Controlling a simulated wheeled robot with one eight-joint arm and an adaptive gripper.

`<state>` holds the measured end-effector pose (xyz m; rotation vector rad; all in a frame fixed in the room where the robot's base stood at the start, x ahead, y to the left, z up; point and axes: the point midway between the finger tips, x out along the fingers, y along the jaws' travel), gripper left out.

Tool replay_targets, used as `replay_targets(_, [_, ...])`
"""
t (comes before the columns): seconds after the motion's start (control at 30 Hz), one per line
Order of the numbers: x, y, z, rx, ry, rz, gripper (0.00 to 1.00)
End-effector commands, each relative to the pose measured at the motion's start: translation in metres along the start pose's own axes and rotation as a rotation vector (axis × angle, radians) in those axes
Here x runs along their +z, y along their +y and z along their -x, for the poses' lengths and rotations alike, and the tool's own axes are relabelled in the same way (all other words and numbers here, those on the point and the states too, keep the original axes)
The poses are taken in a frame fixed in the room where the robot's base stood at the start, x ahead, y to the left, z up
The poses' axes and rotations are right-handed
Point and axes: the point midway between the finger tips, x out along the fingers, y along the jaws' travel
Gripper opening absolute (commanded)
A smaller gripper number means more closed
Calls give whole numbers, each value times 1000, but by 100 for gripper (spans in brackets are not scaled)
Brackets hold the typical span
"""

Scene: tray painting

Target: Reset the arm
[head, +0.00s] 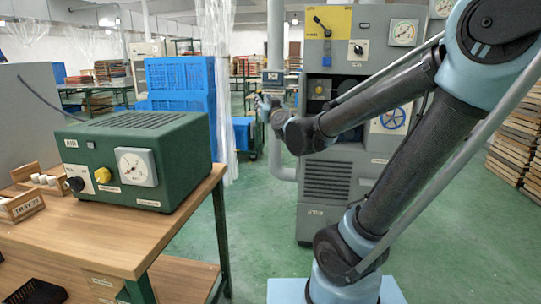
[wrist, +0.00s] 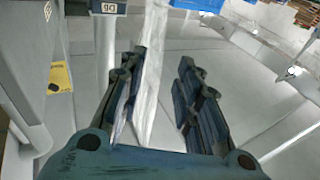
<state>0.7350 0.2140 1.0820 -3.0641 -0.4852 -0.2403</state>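My arm reaches from the lower right of the head view up and across to the left. My gripper (head: 264,103) is at its far end, small in the head view, in front of the grey machine's left side and clear of the workbench. In the wrist view my gripper (wrist: 162,60) shows two dark fingers spread apart. Nothing is held between them; only the background shows in the gap.
A green control box (head: 135,160) with a dial stands on the wooden workbench (head: 120,235) at left, beside small wooden trays. A grey machine (head: 325,195) stands behind my arm. Blue crates (head: 180,85) and a plastic curtain (head: 217,70) are behind. Green floor between is clear.

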Motion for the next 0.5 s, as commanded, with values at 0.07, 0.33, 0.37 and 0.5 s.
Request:
replay_targets(0.07, [17, 2, 15, -58, -77, 7, 31])
replay_targets(0.33, [98, 13, 85, -175, -438, 6, 31])
replay_targets(0.37, [108, 15, 95, -179, -485, 4, 31])
replay_targets(0.5, [155, 34, 150, -159, -715, -14, 31])
